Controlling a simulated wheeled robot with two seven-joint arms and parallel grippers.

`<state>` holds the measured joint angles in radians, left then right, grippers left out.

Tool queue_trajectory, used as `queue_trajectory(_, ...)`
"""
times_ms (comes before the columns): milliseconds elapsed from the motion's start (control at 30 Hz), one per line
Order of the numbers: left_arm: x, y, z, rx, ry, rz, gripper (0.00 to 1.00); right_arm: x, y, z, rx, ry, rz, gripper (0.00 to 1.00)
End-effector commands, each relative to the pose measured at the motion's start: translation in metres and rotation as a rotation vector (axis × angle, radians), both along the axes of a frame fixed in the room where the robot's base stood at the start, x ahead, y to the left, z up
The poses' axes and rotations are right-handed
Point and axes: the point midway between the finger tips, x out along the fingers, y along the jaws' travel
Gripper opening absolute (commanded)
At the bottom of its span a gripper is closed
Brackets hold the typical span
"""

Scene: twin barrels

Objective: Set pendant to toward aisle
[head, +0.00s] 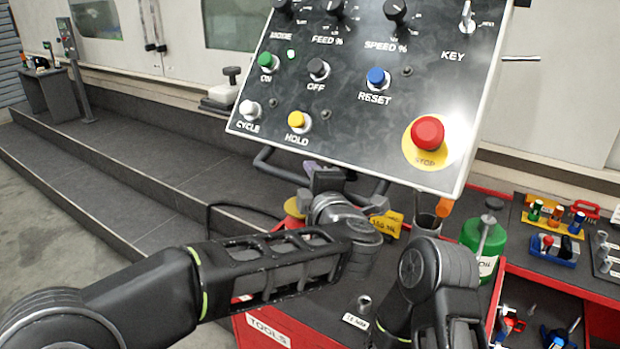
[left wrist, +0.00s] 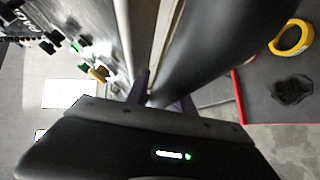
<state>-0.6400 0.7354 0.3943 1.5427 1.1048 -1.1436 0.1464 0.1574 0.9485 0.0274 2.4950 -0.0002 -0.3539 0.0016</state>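The pendant (head: 345,100) is a tilted dark panel with a pale rim, with knobs, a key switch, coloured buttons and a red stop button. A dark handle bar (head: 268,165) runs below its lower edge. My left gripper (head: 312,172) is at this bar, under the panel's lower edge. In the left wrist view, my left gripper's fingertips (left wrist: 160,93) are at the near end of a dark bar (left wrist: 195,50), beside the pendant's edge (left wrist: 123,45). Whether they are closed on it is unclear. My right arm is folded at the lower right; its gripper is out of view.
A red tool cart (head: 270,332) stands under the pendant, with a green oil bottle (head: 484,240), a dark cup (head: 427,224) and a yellow tag (head: 388,224) near it. A tool rack (head: 556,215) is at the right. Grey steps (head: 120,180) and open floor lie left.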

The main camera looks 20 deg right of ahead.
Motion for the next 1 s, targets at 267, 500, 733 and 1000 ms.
queue_trajectory(267, -0.012, 0.001, 0.002, -0.001, -0.002, 0.002, 0.29, 0.0, 0.0, -0.005, 0.001, -0.001, 0.001, 0.36)
queue_trajectory(500, -0.051, 0.002, 0.006, 0.0, -0.003, -0.001, 0.29, 0.001, 0.0, -0.016, 0.002, -0.003, 0.0, 0.36)
queue_trajectory(733, -0.076, 0.002, 0.01, 0.0, 0.0, -0.001, 0.29, 0.001, 0.0, -0.02, 0.001, -0.003, 0.0, 0.36)
queue_trajectory(1000, -0.078, 0.002, 0.011, 0.0, 0.0, -0.001, 0.29, 0.001, 0.0, -0.02, 0.001, -0.003, 0.0, 0.36)
